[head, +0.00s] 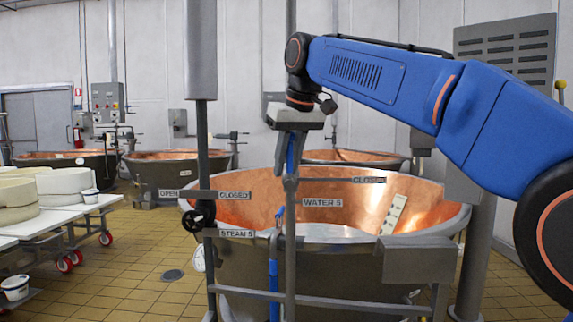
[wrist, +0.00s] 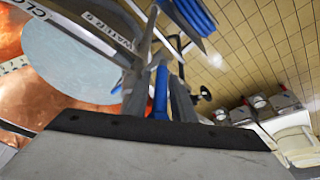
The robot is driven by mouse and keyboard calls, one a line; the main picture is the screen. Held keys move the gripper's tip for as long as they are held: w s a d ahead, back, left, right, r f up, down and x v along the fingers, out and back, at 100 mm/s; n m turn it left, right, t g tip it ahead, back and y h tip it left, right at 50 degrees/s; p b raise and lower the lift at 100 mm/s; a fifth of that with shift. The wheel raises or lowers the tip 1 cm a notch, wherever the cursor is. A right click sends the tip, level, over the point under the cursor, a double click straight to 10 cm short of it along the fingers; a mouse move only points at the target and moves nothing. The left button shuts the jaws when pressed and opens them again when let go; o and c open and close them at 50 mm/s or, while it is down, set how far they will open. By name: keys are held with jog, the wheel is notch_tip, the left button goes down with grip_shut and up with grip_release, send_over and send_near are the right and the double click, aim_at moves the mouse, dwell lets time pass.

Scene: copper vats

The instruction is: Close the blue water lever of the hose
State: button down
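My gripper (head: 290,183) points down in front of the big copper vat (head: 240,205), at the pipe stand by the WATER 5 label (head: 322,203). A slim blue part, perhaps the water lever (head: 291,156), shows between its fingers. In the wrist view, a blue bar (wrist: 160,92) stands between the grey fingers of my gripper (wrist: 158,85); whether they touch it I cannot tell. A blue hose (head: 274,275) hangs lower on the stand. The lever's pivot and exact position are hidden by my gripper.
A grey horizontal rail (head: 330,301) crosses low in front of the vat. White tables (head: 60,215) with cheese moulds stand left.

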jog(key=shift+d, duration=0.1)
jog(key=d+f+m+t+y, duration=0.3)
jog(key=d+f+m+y, duration=0.1)
jog(key=y, duration=1.2)
jog(key=shift+d+f+y, duration=0.15)
jog(key=shift+d+y, duration=0.15)
jog(key=shift+d, duration=0.55)
jog(key=shift+s, duration=0.1)
jog(key=c, duration=1.7)
grip_release()
jog(key=shift+f, duration=0.1)
jog(key=shift+c, duration=0.2)
jog(key=v, duration=1.7)
jog(key=shift+s+f, duration=0.15)
jog(key=shift+f, duration=0.1)
